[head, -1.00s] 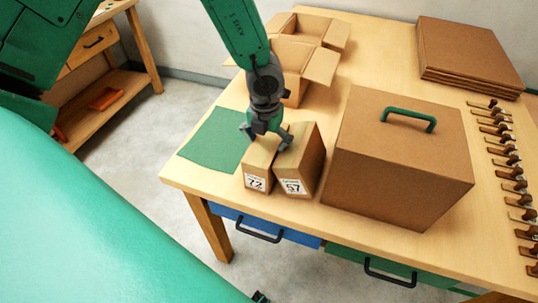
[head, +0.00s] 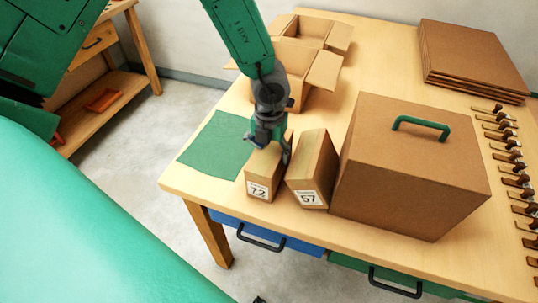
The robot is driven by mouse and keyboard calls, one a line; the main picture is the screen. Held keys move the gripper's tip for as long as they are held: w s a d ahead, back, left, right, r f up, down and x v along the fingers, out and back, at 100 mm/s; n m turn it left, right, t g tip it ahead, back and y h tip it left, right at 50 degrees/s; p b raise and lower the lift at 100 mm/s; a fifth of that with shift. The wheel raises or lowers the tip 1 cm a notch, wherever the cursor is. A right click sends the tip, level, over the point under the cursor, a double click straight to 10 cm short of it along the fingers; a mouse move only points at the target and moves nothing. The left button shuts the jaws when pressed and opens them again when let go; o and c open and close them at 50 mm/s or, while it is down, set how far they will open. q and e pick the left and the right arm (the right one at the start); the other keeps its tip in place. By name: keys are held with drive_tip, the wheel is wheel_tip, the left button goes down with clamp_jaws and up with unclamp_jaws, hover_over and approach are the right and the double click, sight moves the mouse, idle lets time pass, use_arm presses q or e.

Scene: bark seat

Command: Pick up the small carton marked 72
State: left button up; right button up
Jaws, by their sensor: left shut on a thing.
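The small carton marked 72 (head: 262,178) stands near the front edge of the wooden table. My left gripper (head: 269,150) comes down on it from above and behind, with one finger on each side of its upper part. It is shut on this carton. I cannot tell whether the carton's base is off the table. The carton marked 57 (head: 313,170) stands just to the right, slightly tilted, with a narrow gap between the two. My right gripper is not in view.
A large carton with a green handle (head: 415,165) stands right of the 57 carton. A green mat (head: 212,146) lies to the left. Open boxes (head: 310,67) stand behind. Flat cardboard (head: 472,57) and a row of clamps (head: 512,155) lie on the right.

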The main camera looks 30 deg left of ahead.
use_arm(q)
drive_tip(key=shift+w+a+r, duration=0.1)
drive_tip(key=shift+w+r, duration=0.15)
drive_tip(key=shift+r, duration=0.35)
drive_tip(key=shift+w+r, duration=0.25)
drive_tip(key=shift+r, duration=0.35)
clamp_jaws()
drive_tip(key=r, duration=0.4)
drive_tip(key=shift+s+a+r, duration=0.2)
drive_tip(key=shift+s+r, duration=0.15)
drive_tip(key=shift+s, duration=0.05)
drive_tip(key=shift+s+d+r, duration=0.1)
drive_tip(key=shift+s+r, duration=0.05)
drive_tip(key=shift+r, duration=0.2)
drive_tip(key=shift+d+r, duration=0.1)
drive_tip(key=shift+w+d, duration=0.1)
drive_tip(key=shift+w, duration=0.2)
drive_tip(key=shift+c, duration=1.3)
unclamp_jaws()
drive_tip(key=o, duration=1.4)
drive_tip(key=shift+s, duration=0.15)
drive_tip(key=o, duration=0.3)
drive_tip(key=shift+a, duration=0.25)
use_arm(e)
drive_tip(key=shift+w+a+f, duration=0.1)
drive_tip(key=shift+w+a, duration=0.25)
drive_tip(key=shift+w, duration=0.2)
